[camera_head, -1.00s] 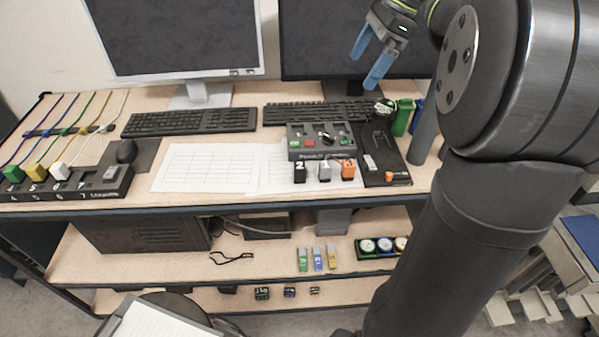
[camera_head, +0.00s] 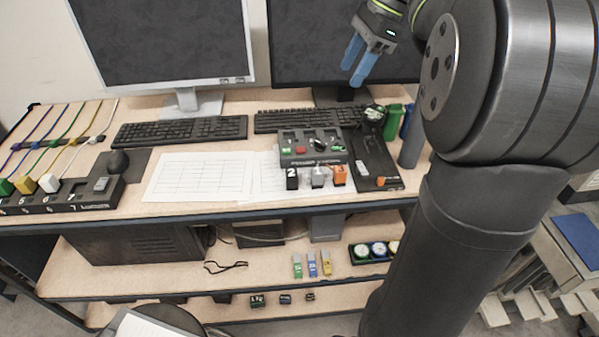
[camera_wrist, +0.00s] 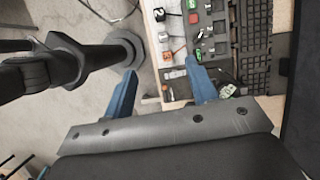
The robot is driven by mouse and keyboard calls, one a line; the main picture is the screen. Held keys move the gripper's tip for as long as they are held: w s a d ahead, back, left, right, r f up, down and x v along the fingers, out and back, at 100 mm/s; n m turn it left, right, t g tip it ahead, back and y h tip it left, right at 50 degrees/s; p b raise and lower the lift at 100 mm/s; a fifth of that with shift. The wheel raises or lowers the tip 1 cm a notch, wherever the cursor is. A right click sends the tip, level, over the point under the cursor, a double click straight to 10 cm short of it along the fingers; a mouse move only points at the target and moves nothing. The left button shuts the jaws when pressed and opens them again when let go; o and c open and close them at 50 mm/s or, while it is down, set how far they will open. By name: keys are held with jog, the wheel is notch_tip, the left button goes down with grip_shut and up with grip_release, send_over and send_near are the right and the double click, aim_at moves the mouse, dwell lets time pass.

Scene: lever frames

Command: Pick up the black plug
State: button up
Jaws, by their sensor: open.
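The black plug (camera_head: 292,179), marked 2, sits at the front of the control panel (camera_head: 312,160) on the desk, left of a grey plug (camera_head: 318,177) and an orange plug (camera_head: 340,174). In the wrist view the black plug (camera_wrist: 159,14) shows near the top, above the grey and orange ones. My gripper (camera_head: 352,75) is open and empty, held high in front of the right monitor, well apart from the plug. In the wrist view its two blue fingers (camera_wrist: 161,68) are spread, with floor and desk edge between them.
Two monitors (camera_head: 160,45) and keyboards (camera_head: 180,131) stand behind. A black stand (camera_head: 375,160) and green and blue upright items are right of the panel. Paper sheets (camera_head: 185,177) lie flat to the left. A lower shelf (camera_head: 230,265) runs under the desk.

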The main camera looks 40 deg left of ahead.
jog(key=s+a+f+n+t+h, duration=0.1)
jog(key=s+a+f+n+h, duration=0.1)
jog(key=s+a+f+n, duration=0.45)
jog(key=n+t+h, duration=0.1)
jog(key=n+t, duration=0.1)
jog(key=n, duration=0.9)
send_over(292, 172)
notch_tip(292, 172, down, 5)
jog(key=f, duration=0.8)
jog(key=d+f, duration=0.1)
jog(key=f, duration=0.2)
jog(key=shift+s+f, duration=0.1)
jog(key=shift+f, duration=0.3)
jog(key=shift+a+f, duration=0.2)
jog(key=shift+f, duration=0.7)
jog(key=shift+a+f, duration=0.15)
jog(key=shift+f, duration=0.75)
jog(key=shift+a+f, duration=0.2)
jog(key=shift+f, duration=0.7)
jog(key=shift+c, duration=0.4)
jog(key=c, duration=1)
